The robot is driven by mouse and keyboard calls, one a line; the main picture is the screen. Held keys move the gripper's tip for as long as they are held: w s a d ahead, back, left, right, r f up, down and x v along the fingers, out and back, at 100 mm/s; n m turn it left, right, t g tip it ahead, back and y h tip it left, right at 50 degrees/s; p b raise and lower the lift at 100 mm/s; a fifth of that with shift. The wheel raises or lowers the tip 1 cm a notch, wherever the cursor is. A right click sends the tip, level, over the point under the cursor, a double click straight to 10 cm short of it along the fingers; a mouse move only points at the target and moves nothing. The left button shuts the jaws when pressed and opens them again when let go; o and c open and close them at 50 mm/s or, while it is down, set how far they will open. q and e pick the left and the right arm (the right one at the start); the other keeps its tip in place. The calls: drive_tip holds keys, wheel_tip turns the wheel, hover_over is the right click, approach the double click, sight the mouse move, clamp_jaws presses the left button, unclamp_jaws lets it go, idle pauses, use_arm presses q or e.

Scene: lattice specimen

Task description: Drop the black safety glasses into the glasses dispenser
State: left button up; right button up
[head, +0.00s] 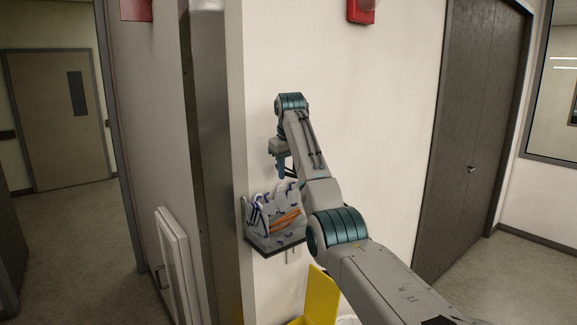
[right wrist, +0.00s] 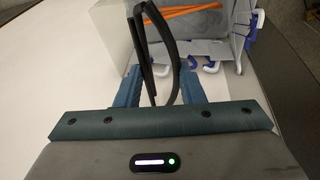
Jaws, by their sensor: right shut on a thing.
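My right gripper (head: 283,168) points down just above the glasses dispenser (head: 262,240), which is fixed to the white wall near its corner. In the right wrist view my right gripper (right wrist: 158,88) is shut on the black safety glasses (right wrist: 166,45). Their dark temples stretch up the picture between the blue fingers, towards the dispenser (right wrist: 115,42). In the head view only a small dark bit of the glasses (head: 290,172) shows beside the fingers. The dispenser holds several glasses with blue, white and orange parts. My left gripper is not in view.
A yellow bin lid (head: 320,295) stands below the dispenser, partly behind my right arm. A metal corner guard (head: 212,150) runs up the wall edge on the left. A red wall device (head: 361,11) is high above. Dark double doors (head: 470,130) are at the right.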

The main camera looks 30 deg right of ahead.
sight(289, 173)
drive_tip(key=o, duration=1.1)
drive_tip(key=shift+w+f, duration=0.1)
drive_tip(key=shift+w, duration=0.05)
drive_tip(key=b+v, duration=0.5)
drive_tip(key=v, duration=0.2)
drive_tip(key=shift+a+r+b, duration=0.1)
drive_tip(key=shift+r+b, duration=0.15)
drive_tip(key=shift+b, duration=0.1)
drive_tip(key=shift+v, duration=1.65)
drive_tip(key=shift+f, duration=0.15)
